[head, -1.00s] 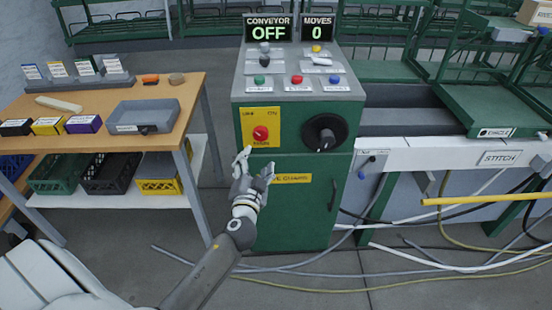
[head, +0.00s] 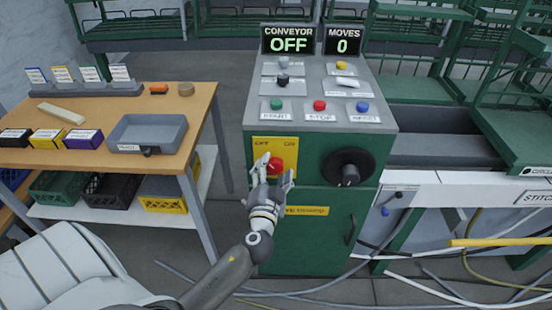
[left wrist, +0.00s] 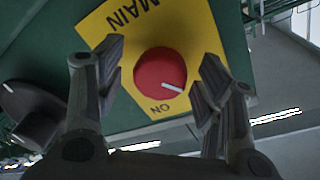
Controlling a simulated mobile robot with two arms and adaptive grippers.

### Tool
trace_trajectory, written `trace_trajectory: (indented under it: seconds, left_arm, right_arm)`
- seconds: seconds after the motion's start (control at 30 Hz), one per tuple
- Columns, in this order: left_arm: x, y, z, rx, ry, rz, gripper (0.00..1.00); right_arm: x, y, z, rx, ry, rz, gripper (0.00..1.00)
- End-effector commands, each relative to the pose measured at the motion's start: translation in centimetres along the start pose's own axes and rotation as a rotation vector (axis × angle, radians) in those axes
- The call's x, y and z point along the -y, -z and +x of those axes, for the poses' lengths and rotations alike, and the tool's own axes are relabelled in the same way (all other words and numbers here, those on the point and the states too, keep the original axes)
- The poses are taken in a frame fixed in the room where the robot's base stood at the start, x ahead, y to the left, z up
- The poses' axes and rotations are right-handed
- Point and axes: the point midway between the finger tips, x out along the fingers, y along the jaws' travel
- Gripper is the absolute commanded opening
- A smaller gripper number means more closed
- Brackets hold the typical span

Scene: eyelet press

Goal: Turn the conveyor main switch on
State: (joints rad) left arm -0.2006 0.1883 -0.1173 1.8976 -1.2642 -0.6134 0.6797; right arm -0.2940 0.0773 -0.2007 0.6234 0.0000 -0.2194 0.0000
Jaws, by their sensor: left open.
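The main switch is a round red knob (head: 277,165) on a yellow plate (head: 263,144) on the front of the green cabinet. In the left wrist view the red knob (left wrist: 160,73) has a white pointer mark toward its lower right; the yellow plate (left wrist: 205,38) reads MAIN and ON. My left gripper (head: 276,171) is open at the knob. Its fingers stand on either side of the knob in the wrist view, with visible gaps; contact cannot be told. The conveyor display (head: 289,41) reads OFF. My right gripper is not in view.
A black rotary handle (head: 348,168) sits right of the knob. Coloured buttons and toggles cover the sloped panel (head: 308,128) above. A wooden table (head: 95,105) with boxes and a grey tray (head: 150,133) stands left. Cables (head: 400,275) lie on the floor at the right.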

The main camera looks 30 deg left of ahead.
Motion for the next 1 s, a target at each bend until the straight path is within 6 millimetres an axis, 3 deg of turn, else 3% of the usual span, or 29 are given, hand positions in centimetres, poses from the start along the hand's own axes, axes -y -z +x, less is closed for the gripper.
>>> trace_trajectory:
  seconds: [0.4,0.73,1.0]
  left_arm:
    - [0.0,0.0,-0.2,0.001,0.001,0.0,0.61]
    - [0.0,0.0,-0.2,0.001,0.001,0.0,0.19]
    - [0.0,0.0,-0.2,0.003,-0.002,0.025,0.18]
  right_arm:
    - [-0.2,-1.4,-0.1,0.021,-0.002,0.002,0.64]
    - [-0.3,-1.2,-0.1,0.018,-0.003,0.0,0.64]
    - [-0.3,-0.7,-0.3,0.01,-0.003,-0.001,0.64]
